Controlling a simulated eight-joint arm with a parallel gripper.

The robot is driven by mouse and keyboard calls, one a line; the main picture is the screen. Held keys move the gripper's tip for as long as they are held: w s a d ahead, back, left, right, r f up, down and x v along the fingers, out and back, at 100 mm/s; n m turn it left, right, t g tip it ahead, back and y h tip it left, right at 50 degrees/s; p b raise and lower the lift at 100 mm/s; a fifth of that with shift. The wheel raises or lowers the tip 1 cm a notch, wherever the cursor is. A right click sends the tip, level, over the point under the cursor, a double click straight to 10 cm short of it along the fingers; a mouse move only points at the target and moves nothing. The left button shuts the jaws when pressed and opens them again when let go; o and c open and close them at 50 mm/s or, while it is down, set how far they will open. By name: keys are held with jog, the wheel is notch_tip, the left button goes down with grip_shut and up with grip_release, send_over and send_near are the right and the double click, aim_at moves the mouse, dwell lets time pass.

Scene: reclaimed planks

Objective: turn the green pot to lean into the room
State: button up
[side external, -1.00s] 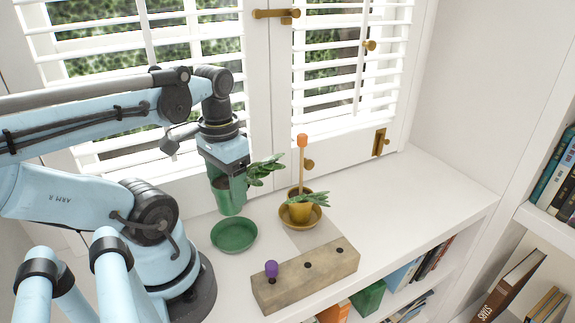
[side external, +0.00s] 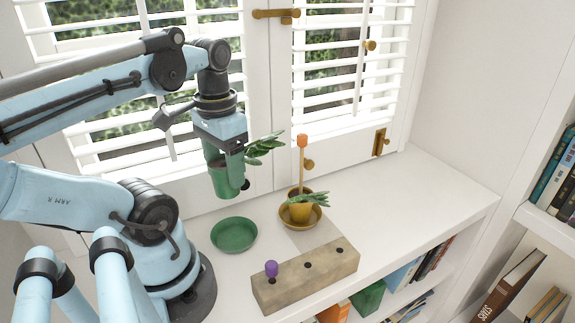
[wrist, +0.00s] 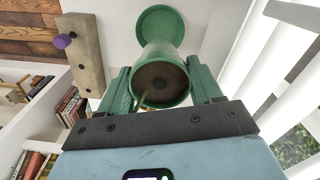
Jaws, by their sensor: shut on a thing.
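The green pot (side external: 224,184) hangs in the air behind and above the green saucer (side external: 234,234), apart from it. Its leafy plant (side external: 264,147) points right in the side view. My gripper (side external: 222,160) is shut on the pot; in the wrist view its green fingers (wrist: 162,88) stand on both sides of the pot (wrist: 164,68). Dark soil and a thin green stem show inside the pot. The saucer (wrist: 160,20) lies empty on the white shelf top.
A yellow pot (side external: 300,212) with a small plant and an orange-tipped stick stands in its own saucer to the right. A wooden block (side external: 305,276) with holes and a purple knob (side external: 271,268) lies in front. White shutters (side external: 190,178) rise close behind the pot.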

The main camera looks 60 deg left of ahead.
jog(key=shift+f, duration=0.1)
notch_tip(320, 180, down, 9)
jog(key=shift+f+m, duration=0.1)
jog(key=shift+m, duration=1.1)
jog(key=shift+f, duration=1.45)
jog(key=o, duration=1.5)
jog(key=shift+c, duration=0.2)
